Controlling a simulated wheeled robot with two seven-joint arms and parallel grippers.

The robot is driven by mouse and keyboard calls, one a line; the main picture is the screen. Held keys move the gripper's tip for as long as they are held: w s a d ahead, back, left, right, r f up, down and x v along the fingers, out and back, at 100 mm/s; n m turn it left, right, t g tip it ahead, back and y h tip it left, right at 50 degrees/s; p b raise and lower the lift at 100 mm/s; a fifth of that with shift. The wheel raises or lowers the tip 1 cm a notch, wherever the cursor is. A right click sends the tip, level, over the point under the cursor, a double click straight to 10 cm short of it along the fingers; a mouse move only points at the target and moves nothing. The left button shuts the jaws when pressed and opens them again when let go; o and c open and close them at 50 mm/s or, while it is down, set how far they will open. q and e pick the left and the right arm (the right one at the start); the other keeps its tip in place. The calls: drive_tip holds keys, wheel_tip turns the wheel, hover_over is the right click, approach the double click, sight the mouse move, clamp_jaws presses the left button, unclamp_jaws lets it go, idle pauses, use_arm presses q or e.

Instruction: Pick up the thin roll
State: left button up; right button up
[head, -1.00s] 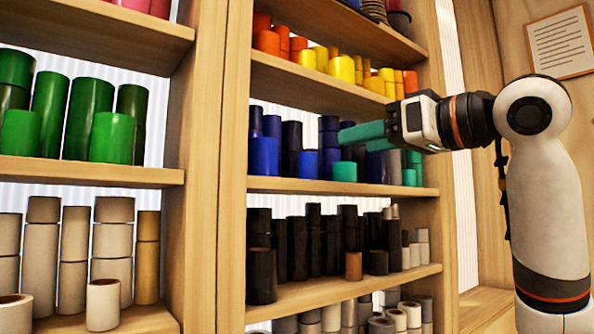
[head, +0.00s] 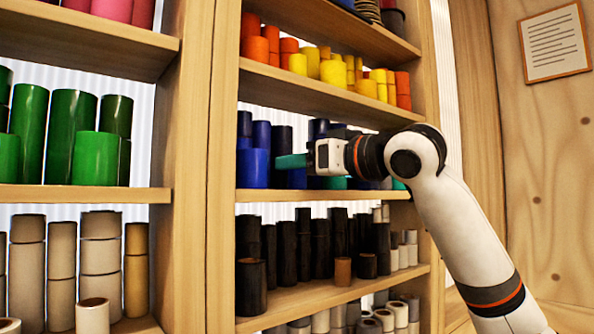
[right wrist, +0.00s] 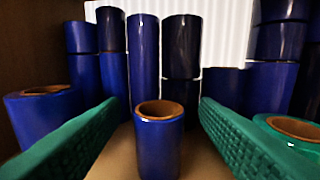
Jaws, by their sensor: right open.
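A thin, short blue roll (right wrist: 158,145) with a brown cardboard core stands upright on the shelf in the right wrist view. My right gripper (right wrist: 158,103) is open, its green fingers spread on either side of this roll with gaps to both sides. In the head view the right gripper (head: 291,161) reaches into the blue section of the middle shelf, and its fingers hide part of the rolls there. My left gripper is not in view.
A wider blue roll (right wrist: 40,115) stands left of the fingers and a teal roll (right wrist: 290,132) close at the right. Tall blue rolls (right wrist: 143,62) stand behind. The shelf above (head: 320,92) and a wooden upright (head: 208,200) bound the compartment.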

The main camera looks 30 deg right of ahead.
drive_tip(key=shift+s, duration=0.1)
drive_tip(key=shift+c, duration=0.3)
drive_tip(key=c, duration=1)
drive_tip(key=shift+o, duration=0.2)
drive_tip(key=shift+s+r, duration=0.1)
